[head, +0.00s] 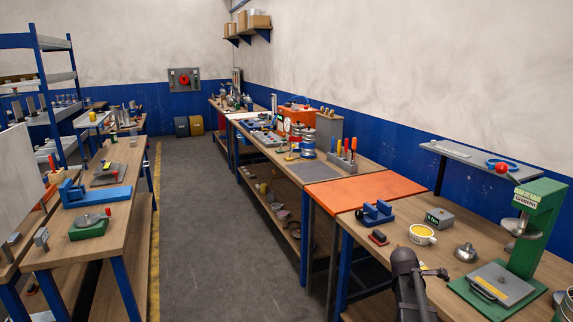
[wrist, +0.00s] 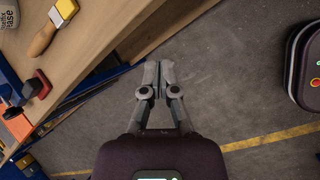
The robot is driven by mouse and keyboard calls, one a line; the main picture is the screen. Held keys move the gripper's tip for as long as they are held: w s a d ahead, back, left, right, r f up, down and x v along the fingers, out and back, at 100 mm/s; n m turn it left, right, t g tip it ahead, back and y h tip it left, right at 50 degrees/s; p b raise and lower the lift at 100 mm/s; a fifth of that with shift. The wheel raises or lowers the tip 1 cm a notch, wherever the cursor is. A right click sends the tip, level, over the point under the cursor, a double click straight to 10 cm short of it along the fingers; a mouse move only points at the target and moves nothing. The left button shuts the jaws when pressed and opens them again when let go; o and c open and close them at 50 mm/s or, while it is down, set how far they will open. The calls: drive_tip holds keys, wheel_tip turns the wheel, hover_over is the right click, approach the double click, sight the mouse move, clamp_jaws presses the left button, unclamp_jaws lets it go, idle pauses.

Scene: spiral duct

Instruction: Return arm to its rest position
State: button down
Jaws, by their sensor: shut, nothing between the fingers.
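My gripper (wrist: 158,70) is shut and empty in the wrist view. Its fingertips meet over the bare grey floor, to the right of a wooden workbench edge (wrist: 130,28). Nothing is held and the fingers touch nothing that I can see. In the head view a dark part of my arm (head: 408,280) rises at the bottom, in front of the right workbench (head: 372,258). I cannot make out the fingertips clearly there.
On the right bench stand a green press (head: 536,225), a grey box (head: 439,218), a yellow-and-white cup (head: 421,234) and a blue fixture (head: 378,212). A brush (wrist: 52,28) lies near the bench edge. The aisle floor (head: 205,220) is clear. Another bench (head: 125,165) stands left.

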drive_tip(key=s+a+f+m+g+y, duration=0.1)
drive_tip(key=s+a+m+y, duration=0.1)
drive_tip(key=s+a+m, duration=0.5)
drive_tip(key=s+a+f+m+g+y, duration=0.1)
drive_tip(key=s+a+m+y, duration=0.2)
drive_tip(key=s+a+m, duration=0.5)
drive_tip(key=s+a, duration=0.2)
drive_tip(key=a, duration=0.7)
drive_tip(key=shift+a+f+g+y, duration=0.25)
drive_tip(key=shift+f+g+y, duration=0.05)
drive_tip(key=shift+f+g, duration=0.1)
drive_tip(key=shift+s, duration=0.1)
